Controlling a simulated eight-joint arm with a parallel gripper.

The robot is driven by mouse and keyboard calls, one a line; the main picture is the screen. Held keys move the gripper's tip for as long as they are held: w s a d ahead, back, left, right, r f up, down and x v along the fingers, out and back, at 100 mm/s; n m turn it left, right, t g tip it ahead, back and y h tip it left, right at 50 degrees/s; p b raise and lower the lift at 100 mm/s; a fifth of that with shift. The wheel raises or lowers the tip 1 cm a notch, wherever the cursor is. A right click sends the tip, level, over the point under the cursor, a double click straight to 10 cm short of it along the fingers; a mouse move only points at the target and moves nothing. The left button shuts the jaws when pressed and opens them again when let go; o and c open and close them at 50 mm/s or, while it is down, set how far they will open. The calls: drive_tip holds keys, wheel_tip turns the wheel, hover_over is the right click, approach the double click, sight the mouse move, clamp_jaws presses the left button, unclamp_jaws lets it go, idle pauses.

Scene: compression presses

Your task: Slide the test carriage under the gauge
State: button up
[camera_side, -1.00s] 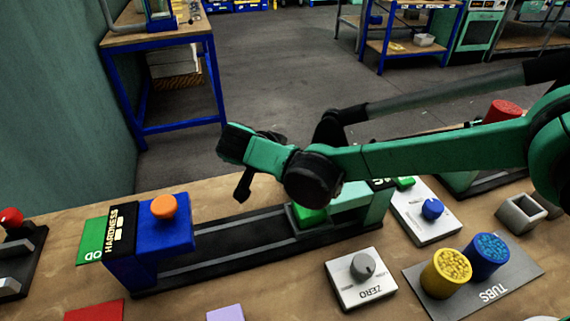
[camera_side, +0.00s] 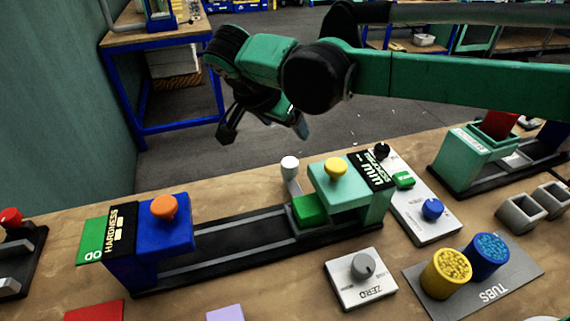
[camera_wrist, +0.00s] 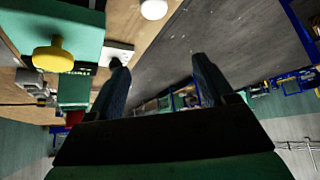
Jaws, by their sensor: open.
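The test carriage, seen as a green block (camera_side: 309,210), sits on a long black rail (camera_side: 230,240) at its right end. It is partly beneath the teal head of the thickness gauge (camera_side: 345,190), which has a yellow knob (camera_side: 335,167). The yellow knob also shows in the wrist view (camera_wrist: 52,56). A white knob (camera_side: 290,163) stands just behind the block; how it is joined is unclear. It seems to be the white round top in the wrist view (camera_wrist: 153,9). My gripper (camera_side: 265,130) is open and empty, raised behind the rail. Its fingers show apart in the wrist view (camera_wrist: 158,78).
A blue hardness head (camera_side: 180,225) with an orange knob (camera_side: 164,207) stands at the rail's left end. A ZERO dial box (camera_side: 362,280), a tubs mat (camera_side: 515,270) and a plate with a blue knob (camera_side: 432,208) lie nearby. A teal press (camera_side: 470,150) stands right.

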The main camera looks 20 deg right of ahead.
sight(290, 161)
drive_tip(key=shift+w+d+f+m+g+y, duration=0.1)
drive_tip(key=shift+w+d+m+g+y, duration=0.25)
drive_tip(key=shift+m+g+y, duration=0.25)
drive_tip(key=shift+w+d+f+m+g+y, duration=0.1)
drive_tip(key=shift+w+d+m+g+y, duration=0.2)
drive_tip(key=shift+m+g+y, duration=0.25)
drive_tip(key=f+y, duration=0.1)
drive_tip(key=f, duration=0.2)
drive_tip(key=f+m+g+y, duration=0.1)
drive_tip(key=f, duration=0.2)
drive_tip(key=f+m+g+y, duration=0.1)
drive_tip(key=f, duration=0.2)
drive_tip(key=shift+w+d+f, duration=0.3)
drive_tip(key=shift+d, duration=0.1)
clamp_jaws()
